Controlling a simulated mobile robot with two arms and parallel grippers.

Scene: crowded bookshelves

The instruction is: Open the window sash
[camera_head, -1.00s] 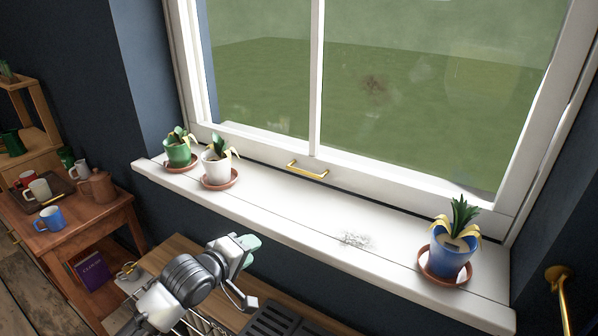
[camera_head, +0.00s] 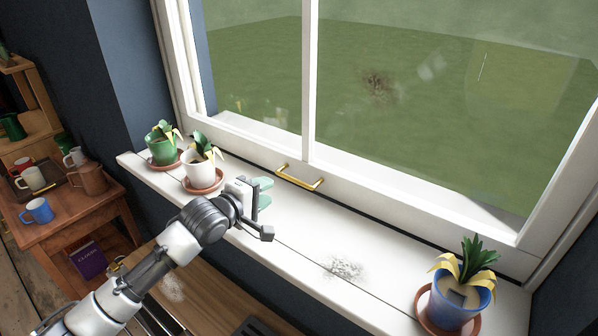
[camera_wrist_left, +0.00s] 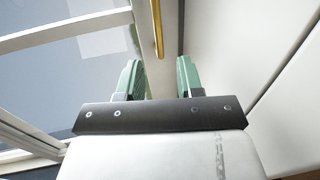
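The window sash (camera_head: 405,188) is white-framed and sits down against the sill, with no gap that I can make out. Its brass handle (camera_head: 299,177) is on the bottom rail, and it also shows in the left wrist view (camera_wrist_left: 157,30), beyond the fingers and between them. My left gripper (camera_head: 264,192) is just above the sill, a little left of and in front of the handle, not touching it. Its two green fingertips are apart, with nothing between them; they show in the left wrist view (camera_wrist_left: 160,75). My right gripper is not in view.
A white pot (camera_head: 202,174) and a green pot (camera_head: 163,146) stand on the sill left of my gripper, the white one close. A blue pot (camera_head: 457,300) stands at the right. The sill (camera_head: 300,233) between is clear, with a dark smudge.

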